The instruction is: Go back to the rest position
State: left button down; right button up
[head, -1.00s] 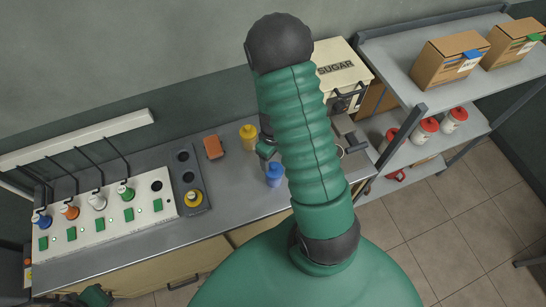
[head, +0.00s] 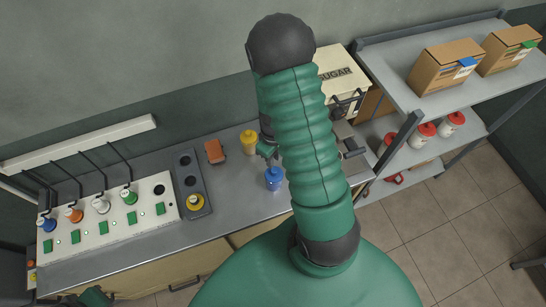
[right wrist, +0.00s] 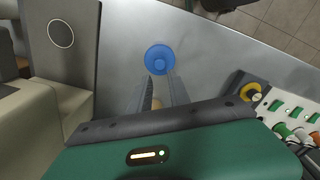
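My right gripper (head: 268,152) shows as a small dark and green shape beside my large green arm, over the counter near a blue-capped bottle (head: 274,179) and a yellow bottle (head: 249,142). In the right wrist view its two fingers (right wrist: 161,85) are spread apart, with nothing gripped. The blue cap (right wrist: 159,59) shows just beyond the fingertips, and a small yellowish patch shows between the fingers. Part of my left arm (head: 95,297) shows at the bottom left edge of the head view; its gripper fingers are out of view. My green arm hides part of the counter.
A white panel (head: 100,241) with coloured bottles and green buttons stands on the counter's left. A grey holder (head: 186,165) bears a yellow-ringed item.

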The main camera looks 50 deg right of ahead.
aim_at(273, 170)
grip_shut()
jog(key=shift+f, duration=0.1)
dwell(0.9)
jog(key=shift+f+b, duration=2.4)
jog(key=shift+f, duration=0.25)
jog(key=shift+r, duration=0.1)
notch_tip(273, 170, up, 7)
jog(key=p, duration=0.6)
